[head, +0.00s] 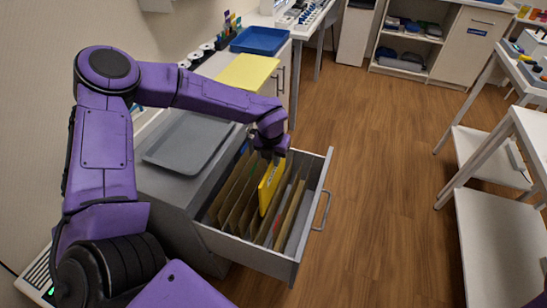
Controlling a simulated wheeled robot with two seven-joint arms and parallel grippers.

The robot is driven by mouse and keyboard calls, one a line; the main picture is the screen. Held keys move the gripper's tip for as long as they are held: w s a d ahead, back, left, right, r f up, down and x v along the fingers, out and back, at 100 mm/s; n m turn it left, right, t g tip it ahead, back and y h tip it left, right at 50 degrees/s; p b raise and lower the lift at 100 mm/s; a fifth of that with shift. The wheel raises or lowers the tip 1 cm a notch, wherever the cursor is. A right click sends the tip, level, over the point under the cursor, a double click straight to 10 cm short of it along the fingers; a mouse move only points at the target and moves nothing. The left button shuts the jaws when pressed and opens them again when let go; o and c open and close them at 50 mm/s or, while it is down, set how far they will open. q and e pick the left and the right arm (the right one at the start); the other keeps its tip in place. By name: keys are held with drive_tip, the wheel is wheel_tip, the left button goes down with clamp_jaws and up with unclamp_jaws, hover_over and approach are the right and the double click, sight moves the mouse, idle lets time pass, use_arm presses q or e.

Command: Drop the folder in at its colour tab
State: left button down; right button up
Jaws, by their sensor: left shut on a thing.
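The yellow folder (270,188) is upright and slightly tilted, among the brown hanging folders (236,200) of the open drawer (246,252). Its lower edge is at or between the brown folders, and I cannot tell how deep it sits. My left gripper (272,155) is above the drawer, shut on the folder's top edge. The colour tabs are too small or hidden to make out. My right gripper is out of view.
A grey tray (187,141) lies on the cabinet top behind the drawer. The drawer's handle (322,210) sticks out towards the open wooden floor (390,190). White shelved tables (500,235) stand at the right. A blue tray (260,40) is on a farther counter.

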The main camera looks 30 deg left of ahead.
sight(273, 180)
use_arm(q)
drive_tip(key=shift+f+b, duration=4.1)
drive_tip(key=shift+f, duration=1.5)
drive_tip(key=c, duration=1.1)
unclamp_jaws()
drive_tip(key=r, duration=0.3)
drive_tip(key=s+r, duration=0.1)
drive_tip(key=r, duration=0.6)
drive_tip(key=shift+s+d+r+p, duration=0.2)
drive_tip(key=shift+s+r+p, duration=0.05)
drive_tip(key=shift+p, duration=0.15)
